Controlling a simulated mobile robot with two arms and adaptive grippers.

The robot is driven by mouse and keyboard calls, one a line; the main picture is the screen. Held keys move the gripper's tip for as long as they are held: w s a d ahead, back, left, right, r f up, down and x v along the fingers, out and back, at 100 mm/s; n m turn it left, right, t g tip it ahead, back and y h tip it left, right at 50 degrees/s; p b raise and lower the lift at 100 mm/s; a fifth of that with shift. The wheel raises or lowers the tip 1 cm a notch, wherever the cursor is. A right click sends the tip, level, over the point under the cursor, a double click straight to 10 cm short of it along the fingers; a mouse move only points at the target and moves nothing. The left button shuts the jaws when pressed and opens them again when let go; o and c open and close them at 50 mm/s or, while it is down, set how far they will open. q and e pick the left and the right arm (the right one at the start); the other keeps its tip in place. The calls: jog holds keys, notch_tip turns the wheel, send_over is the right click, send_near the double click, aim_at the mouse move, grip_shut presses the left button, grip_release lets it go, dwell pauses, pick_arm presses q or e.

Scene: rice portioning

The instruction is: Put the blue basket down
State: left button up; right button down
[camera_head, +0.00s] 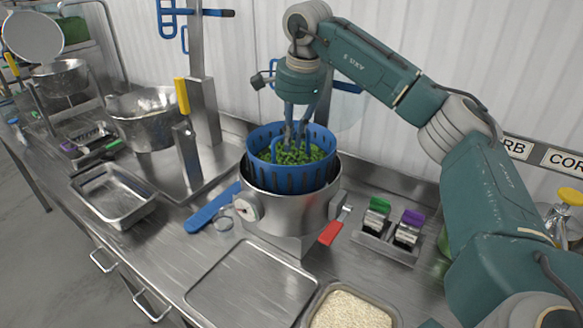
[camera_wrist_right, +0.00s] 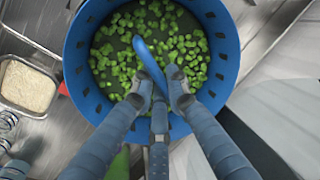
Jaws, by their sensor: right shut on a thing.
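The blue basket (camera_head: 262,140) holds chopped green pieces and sits with its lower part inside the round steel pot (camera_head: 275,207) in the head view. Its upper rim stands above the pot's rim. My right gripper (camera_head: 296,132) comes down from above into the basket. In the right wrist view the basket's blue wall (camera_wrist_right: 78,62) rings the green pieces, and my right gripper (camera_wrist_right: 162,97) is shut on the blue curved handle (camera_wrist_right: 141,52) of the basket. Whether the basket's bottom touches the pot is hidden. My left gripper is not in view.
A blue paddle-like tool (camera_head: 212,208) lies left of the pot. A red handle (camera_head: 331,233) sticks out at its right front. A rice tray (camera_head: 348,308), an empty steel pan (camera_head: 118,199) and a holder with green and purple items (camera_head: 388,243) stand around. The flat steel panel (camera_head: 250,285) in front is clear.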

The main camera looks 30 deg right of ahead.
notch_tip(320, 180, down, 4)
jog(key=shift+a+f+p, duration=0.1)
jog(key=shift+a+p, duration=0.05)
jog(key=shift+p, duration=0.2)
notch_tip(320, 180, down, 4)
jog(key=shift+f+p, duration=0.15)
jog(key=shift+p, duration=0.35)
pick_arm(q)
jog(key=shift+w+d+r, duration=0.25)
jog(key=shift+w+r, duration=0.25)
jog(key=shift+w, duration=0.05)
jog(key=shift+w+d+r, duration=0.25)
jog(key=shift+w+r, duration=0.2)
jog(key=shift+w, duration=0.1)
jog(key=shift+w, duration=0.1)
pick_arm(e)
jog(key=c, duration=1.9)
grip_release()
jog(key=shift+f, duration=0.15)
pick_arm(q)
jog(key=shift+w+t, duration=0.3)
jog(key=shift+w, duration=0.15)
pick_arm(e)
jog(key=shift+o, duration=0.9)
